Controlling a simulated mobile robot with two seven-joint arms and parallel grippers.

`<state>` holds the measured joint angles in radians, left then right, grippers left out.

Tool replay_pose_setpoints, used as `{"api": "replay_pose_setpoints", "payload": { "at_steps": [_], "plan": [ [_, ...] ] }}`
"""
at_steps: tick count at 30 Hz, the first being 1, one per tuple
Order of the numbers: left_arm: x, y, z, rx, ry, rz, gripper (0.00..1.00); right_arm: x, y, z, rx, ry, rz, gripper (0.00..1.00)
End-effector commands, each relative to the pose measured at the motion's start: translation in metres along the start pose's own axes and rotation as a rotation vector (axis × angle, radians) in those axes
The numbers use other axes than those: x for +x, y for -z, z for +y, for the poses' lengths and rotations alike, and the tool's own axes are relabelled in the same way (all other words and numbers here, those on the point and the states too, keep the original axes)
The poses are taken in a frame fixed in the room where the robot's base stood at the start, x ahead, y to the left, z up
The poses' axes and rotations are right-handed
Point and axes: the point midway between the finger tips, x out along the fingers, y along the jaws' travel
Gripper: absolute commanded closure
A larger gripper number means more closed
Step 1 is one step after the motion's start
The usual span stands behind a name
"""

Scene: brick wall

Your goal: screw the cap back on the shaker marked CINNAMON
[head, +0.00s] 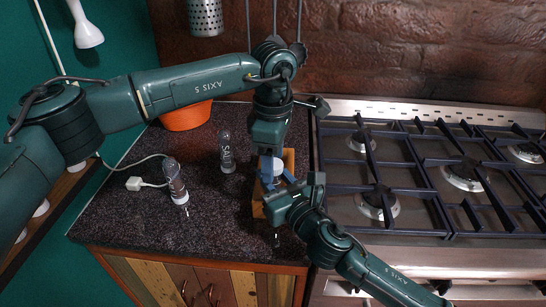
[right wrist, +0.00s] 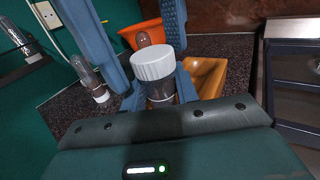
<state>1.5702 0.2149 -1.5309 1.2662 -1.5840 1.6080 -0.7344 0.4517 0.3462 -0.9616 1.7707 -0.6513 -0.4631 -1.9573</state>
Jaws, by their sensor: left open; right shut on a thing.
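A shaker (right wrist: 160,92) with a dark body stands upright between the fingers of my right gripper (right wrist: 158,98), which is shut on it. Its label is not visible. A white ribbed cap (right wrist: 153,65) sits on its top; I cannot tell whether it is screwed tight. The cap also shows in the head view (head: 279,164). My left gripper (head: 272,168) points down from above. Its blue fingers are open on either side of the cap, apparently not touching it. In the head view the two grippers hide most of the shaker.
A wooden tray (head: 258,207) is beside the grippers. A shaker marked SALT (head: 226,152) and another shaker (head: 175,180), its label unreadable, stand to the left. An orange bowl (head: 186,117) is behind. A gas stove (head: 420,180) adjoins on the right. The counter's front left is clear.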

Motion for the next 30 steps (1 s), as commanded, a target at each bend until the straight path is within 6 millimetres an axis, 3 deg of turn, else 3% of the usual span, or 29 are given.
{"api": "replay_pose_setpoints", "payload": {
  "at_steps": [5,18,24,30],
  "plan": [
    [-0.018,0.000,0.001,0.000,-0.004,-0.001,0.41,0.000,0.000,0.000,0.001,-0.001,0.001,1.00],
    [-0.104,0.000,0.000,0.000,-0.002,0.000,0.41,0.000,0.001,0.001,0.001,-0.001,0.001,1.00],
    [-0.119,0.000,0.000,0.000,0.000,0.000,0.41,0.000,0.000,0.001,0.001,-0.001,0.001,1.00],
    [-0.120,0.000,0.000,0.001,0.000,0.000,0.41,0.000,0.000,0.001,0.001,-0.001,0.001,1.00]
  ]
}}
